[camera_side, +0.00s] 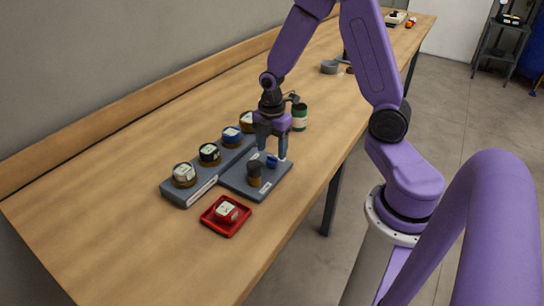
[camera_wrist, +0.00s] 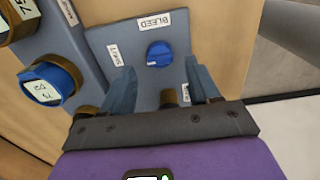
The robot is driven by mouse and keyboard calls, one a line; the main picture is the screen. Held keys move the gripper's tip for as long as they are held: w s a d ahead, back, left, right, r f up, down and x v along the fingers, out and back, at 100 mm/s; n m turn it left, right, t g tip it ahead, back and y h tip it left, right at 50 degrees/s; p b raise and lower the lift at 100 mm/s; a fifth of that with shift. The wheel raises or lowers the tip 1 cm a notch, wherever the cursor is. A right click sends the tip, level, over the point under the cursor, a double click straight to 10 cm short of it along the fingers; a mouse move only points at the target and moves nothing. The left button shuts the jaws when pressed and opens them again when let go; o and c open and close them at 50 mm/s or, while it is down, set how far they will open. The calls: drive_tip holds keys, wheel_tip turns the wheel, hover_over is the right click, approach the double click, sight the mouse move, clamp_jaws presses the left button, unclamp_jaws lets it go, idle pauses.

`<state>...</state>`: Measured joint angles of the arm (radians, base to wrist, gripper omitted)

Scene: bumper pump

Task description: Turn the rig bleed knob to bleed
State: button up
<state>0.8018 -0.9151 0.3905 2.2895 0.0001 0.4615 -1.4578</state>
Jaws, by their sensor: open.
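The blue bleed knob (camera_wrist: 159,54) sits on the grey rig plate (camera_wrist: 103,38). A BLEED label (camera_wrist: 155,22) lies above it and a SHUT label (camera_wrist: 113,55) to its left in the wrist view. A small white mark shows on the knob's lower left side. My gripper (camera_wrist: 160,68) is open, with one finger on each side just below the knob in the wrist view. In the side view, my gripper (camera_side: 272,152) points down over the plate (camera_side: 238,182), close by the blue knob (camera_side: 272,162). I cannot tell whether a finger touches it.
A dark post with a brass base (camera_side: 254,174) stands on the plate beside the knob. A grey rail (camera_side: 203,184) with several round gauges runs along the left. A red tray (camera_side: 214,227) holding a gauge lies in front. A green can (camera_side: 299,118) stands behind my gripper.

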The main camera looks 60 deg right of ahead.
sight(272, 157)
drive_tip(key=shift+f, duration=1.9)
drive_tip(key=c, duration=1)
